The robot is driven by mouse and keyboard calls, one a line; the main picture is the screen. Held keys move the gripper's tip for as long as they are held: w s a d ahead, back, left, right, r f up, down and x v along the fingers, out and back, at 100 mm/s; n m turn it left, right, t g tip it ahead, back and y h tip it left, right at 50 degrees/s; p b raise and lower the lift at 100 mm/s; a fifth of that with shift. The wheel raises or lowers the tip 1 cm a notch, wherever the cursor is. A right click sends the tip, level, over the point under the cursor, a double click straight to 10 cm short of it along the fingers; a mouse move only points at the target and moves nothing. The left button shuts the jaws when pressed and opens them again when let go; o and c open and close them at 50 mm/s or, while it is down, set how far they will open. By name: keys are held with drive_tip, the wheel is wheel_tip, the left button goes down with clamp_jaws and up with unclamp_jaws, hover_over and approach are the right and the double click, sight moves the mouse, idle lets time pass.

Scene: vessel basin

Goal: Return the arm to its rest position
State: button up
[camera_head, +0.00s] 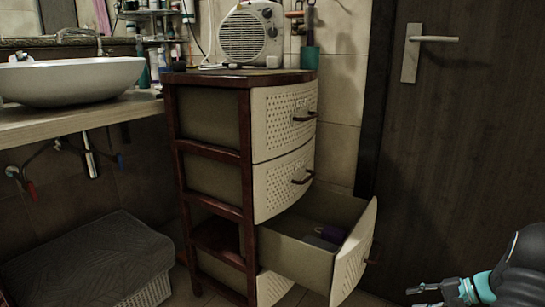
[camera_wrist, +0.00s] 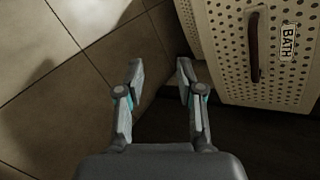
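My gripper (camera_head: 430,291) is at the lower right in the head view, to the right of the open drawer and in front of the dark door. In the wrist view my gripper (camera_wrist: 160,75) has its two fingers apart with nothing between them, only floor tiles beyond. The rest of my arm is mostly outside the head view; a dark wrist part shows at the right edge.
A cabinet (camera_head: 245,78) has its third drawer (camera_head: 350,255) pulled out, with small items inside. A drawer front labelled BATH (camera_wrist: 235,60) is close to the right finger. A basin (camera_head: 70,80) is left; a door (camera_head: 460,130) is right.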

drive_tip(key=s+a+r+n+h+p, duration=0.5)
drive_tip(key=s+a+r, duration=0.7)
drive_tip(key=r, duration=0.3)
drive_tip(key=s+a+r+n+h+p, duration=0.5)
drive_tip(key=s+a+r, duration=0.8)
drive_tip(key=r, duration=0.3)
drive_tip(key=shift+s+a+r+t, duration=0.25)
drive_tip(key=shift+s+a+t, duration=0.05)
drive_tip(key=shift+a, duration=0.2)
